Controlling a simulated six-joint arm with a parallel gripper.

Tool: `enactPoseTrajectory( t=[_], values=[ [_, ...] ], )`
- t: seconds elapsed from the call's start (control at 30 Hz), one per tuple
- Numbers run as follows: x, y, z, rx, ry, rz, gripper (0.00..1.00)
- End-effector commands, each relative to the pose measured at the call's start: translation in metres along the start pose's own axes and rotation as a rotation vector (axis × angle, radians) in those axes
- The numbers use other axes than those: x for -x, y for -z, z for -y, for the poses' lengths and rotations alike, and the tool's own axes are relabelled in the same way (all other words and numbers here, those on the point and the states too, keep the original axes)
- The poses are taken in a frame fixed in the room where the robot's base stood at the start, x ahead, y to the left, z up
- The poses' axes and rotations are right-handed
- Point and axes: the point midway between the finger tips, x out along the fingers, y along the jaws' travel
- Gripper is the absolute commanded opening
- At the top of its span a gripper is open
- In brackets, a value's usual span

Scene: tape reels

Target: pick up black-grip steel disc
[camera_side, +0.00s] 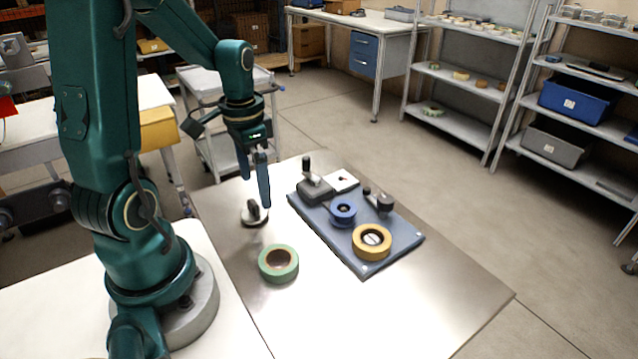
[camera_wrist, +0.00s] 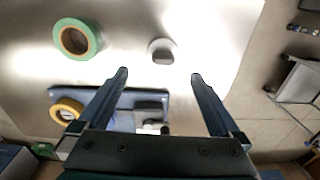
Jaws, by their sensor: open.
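The black-grip steel disc (camera_side: 254,213) lies on the metal table, a small round plate with an upright black grip on top. In the wrist view the disc (camera_wrist: 161,50) shows beyond the fingertips, roughly centred between them. My gripper (camera_side: 262,178) is open and empty, pointing down above the disc and apart from it. In the wrist view my gripper (camera_wrist: 159,75) shows its two fingers spread wide.
A green tape reel (camera_side: 278,263) lies in front of the disc. A blue-grey board (camera_side: 398,241) to the right carries a yellow reel (camera_side: 371,242), a blue reel (camera_side: 343,213) and dark fixtures. The table's front right (camera_side: 410,310) is clear.

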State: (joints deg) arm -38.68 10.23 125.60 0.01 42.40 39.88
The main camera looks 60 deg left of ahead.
Motion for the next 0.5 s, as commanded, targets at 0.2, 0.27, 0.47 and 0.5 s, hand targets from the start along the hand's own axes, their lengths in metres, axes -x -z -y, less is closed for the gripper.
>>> enactPoseTrajectory(
  t=[0.2,0.27,0.47,0.5],
  values=[
    [-0.015,-0.009,0.006,0.047,-0.022,0.028,1.00],
    [-0.022,-0.009,0.005,0.046,-0.024,0.030,1.00],
    [-0.045,-0.010,0.004,0.046,-0.022,0.029,1.00],
    [-0.049,-0.010,0.004,0.046,-0.022,0.029,1.00]
  ],
)
